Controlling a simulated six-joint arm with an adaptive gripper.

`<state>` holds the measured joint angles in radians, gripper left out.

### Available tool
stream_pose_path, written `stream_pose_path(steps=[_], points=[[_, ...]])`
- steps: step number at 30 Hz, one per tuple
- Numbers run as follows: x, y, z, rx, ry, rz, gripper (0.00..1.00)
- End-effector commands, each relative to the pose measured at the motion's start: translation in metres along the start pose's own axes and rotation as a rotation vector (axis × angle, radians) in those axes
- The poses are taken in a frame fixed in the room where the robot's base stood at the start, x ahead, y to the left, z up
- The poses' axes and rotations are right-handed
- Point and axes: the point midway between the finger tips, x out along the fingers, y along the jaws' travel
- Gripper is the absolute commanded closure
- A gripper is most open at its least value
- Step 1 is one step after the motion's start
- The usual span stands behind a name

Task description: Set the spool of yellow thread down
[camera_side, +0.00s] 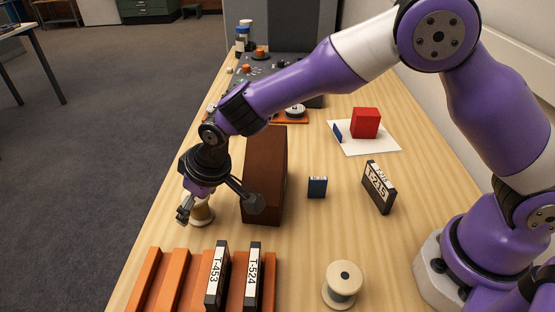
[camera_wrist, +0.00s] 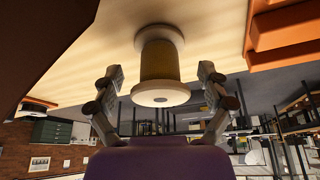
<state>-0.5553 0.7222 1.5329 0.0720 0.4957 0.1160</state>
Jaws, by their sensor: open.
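The spool of yellow thread (camera_side: 201,211) stands upright on the wooden table, left of a brown box. In the wrist view the yellow spool (camera_wrist: 160,62) shows between my fingers, with its pale flange toward the camera and its other flange against the table. My gripper (camera_side: 222,205) is open around the spool, with a finger on each side. In the wrist view my gripper (camera_wrist: 160,80) shows gaps between both fingers and the spool. In the side view my gripper and wrist partly hide the spool.
The brown box (camera_side: 265,175) stands close to my right finger. An orange rack (camera_side: 172,280) holds black cases T-453 (camera_side: 216,275) and T-524 (camera_side: 254,275) in front. A pale spool (camera_side: 343,283), a T-215 case (camera_side: 379,187), a small blue box (camera_side: 317,187) and a red block (camera_side: 366,122) stand rightward.

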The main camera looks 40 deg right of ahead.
Motion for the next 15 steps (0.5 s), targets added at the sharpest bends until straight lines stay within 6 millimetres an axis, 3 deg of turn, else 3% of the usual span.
stream_pose_path(steps=[9, 15], points=[[-0.07, -0.001, -0.001, 0.0, 0.005, -0.001, 0.12], [-0.104, -0.001, 0.0, -0.001, 0.002, -0.001, 0.12]])
